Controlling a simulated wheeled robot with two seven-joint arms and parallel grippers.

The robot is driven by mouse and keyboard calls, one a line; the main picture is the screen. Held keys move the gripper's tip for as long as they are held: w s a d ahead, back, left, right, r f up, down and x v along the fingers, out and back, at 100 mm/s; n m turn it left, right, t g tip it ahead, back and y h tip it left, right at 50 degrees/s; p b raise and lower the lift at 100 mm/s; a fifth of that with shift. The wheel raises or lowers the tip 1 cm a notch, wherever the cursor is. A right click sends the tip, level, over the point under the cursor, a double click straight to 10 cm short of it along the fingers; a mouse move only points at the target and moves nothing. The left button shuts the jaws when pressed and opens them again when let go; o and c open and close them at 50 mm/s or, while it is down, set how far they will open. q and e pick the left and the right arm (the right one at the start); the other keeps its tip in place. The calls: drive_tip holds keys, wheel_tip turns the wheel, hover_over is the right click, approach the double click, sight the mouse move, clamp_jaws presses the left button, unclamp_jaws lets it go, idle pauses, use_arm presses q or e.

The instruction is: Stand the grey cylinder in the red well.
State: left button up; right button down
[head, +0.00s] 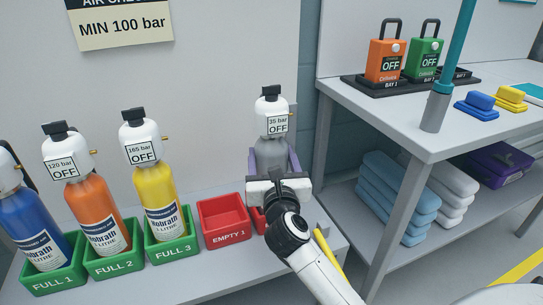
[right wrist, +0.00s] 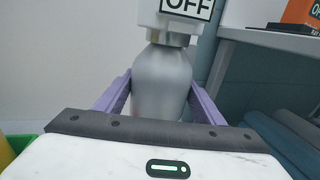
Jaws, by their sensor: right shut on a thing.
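The grey cylinder (head: 271,150) has a white head with a black cap and a label reading 35 bar OFF. My right gripper (head: 273,162) is shut on its body, with purple fingers on both sides. In the right wrist view the cylinder (right wrist: 163,85) looks upright between the fingers. Its base is hidden behind my gripper. A red well marked EMPTY 1 (head: 224,220) is empty, to the left of the gripper. A second red well (head: 258,221) is mostly hidden behind my wrist; I cannot tell whether the cylinder touches it. My left gripper is not in view.
Blue (head: 31,222), orange (head: 95,212) and yellow (head: 158,195) cylinders stand in green wells on the left. A grey workbench (head: 400,125) with a teal post (head: 457,50) stands at the right, close to my right arm. Folded towels (head: 400,190) lie on its lower shelf.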

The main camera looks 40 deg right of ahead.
drive_tip(key=shift+r, duration=0.35)
drive_tip(key=shift+c, duration=2.4)
unclamp_jaws()
drive_tip(key=shift+o, duration=0.5)
drive_tip(key=shift+f, duration=0.75)
drive_tip(key=shift+r, duration=0.1)
drive_tip(key=v, duration=1)
drive_tip(key=shift+a+r+p, duration=0.15)
drive_tip(key=shift+r+p, duration=0.2)
drive_tip(key=shift+p, duration=0.05)
drive_tip(key=shift+s, duration=0.2)
